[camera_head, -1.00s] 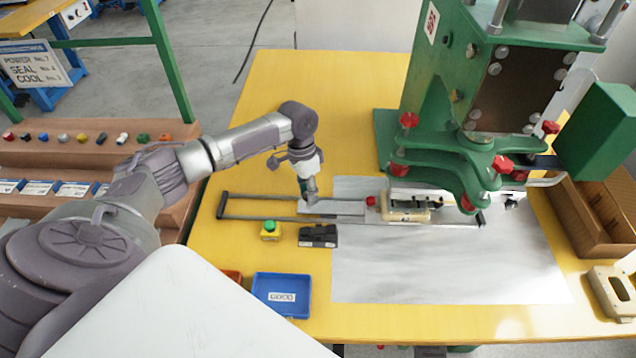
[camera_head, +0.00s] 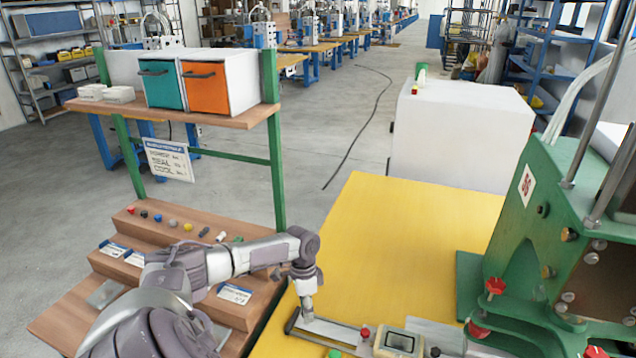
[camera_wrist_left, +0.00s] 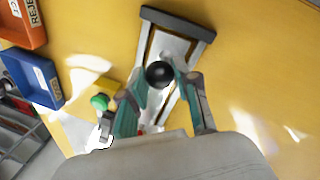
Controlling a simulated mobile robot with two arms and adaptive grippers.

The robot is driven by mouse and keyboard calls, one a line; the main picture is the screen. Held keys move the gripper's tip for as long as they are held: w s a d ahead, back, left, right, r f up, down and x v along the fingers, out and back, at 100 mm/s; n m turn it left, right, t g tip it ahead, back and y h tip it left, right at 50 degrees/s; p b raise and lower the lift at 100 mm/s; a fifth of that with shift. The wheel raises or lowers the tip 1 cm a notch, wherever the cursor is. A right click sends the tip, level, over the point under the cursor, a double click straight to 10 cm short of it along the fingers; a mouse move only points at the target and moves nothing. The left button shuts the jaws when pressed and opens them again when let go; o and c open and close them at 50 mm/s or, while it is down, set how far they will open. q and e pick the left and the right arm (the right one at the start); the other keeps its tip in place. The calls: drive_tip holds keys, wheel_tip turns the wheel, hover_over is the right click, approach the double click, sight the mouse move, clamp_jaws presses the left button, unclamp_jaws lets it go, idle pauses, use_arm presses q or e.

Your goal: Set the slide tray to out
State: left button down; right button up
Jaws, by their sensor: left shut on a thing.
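The slide tray (camera_head: 335,330) is a flat light-metal plate between two dark rails on the yellow table. It sits at the outer end of the rails, close to the dark end bar (camera_head: 292,320). The end bar also shows in the left wrist view (camera_wrist_left: 178,24). My left gripper (camera_head: 308,314) is shut on the tray's black knob (camera_wrist_left: 159,74), which shows between the teal finger pads in the wrist view. My right gripper is not in view.
The green press (camera_head: 545,240) stands at the right. A stepped wooden rack (camera_head: 150,232) stands left of the table. In the wrist view, a green button (camera_wrist_left: 98,102), a blue bin (camera_wrist_left: 42,75) and an orange bin (camera_wrist_left: 24,28) are beside the rails. The table beyond the rails is clear.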

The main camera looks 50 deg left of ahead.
use_arm(q)
drive_tip(key=shift+a, duration=0.2)
drive_tip(key=c, duration=1.1)
unclamp_jaws()
drive_tip(key=shift+a+r, duration=0.1)
drive_tip(key=shift+o, duration=1.3)
drive_tip(key=shift+s, duration=0.1)
wheel_tip(320, 180, up, 12)
drive_tip(key=w+a, duration=0.1)
drive_tip(key=a, duration=0.1)
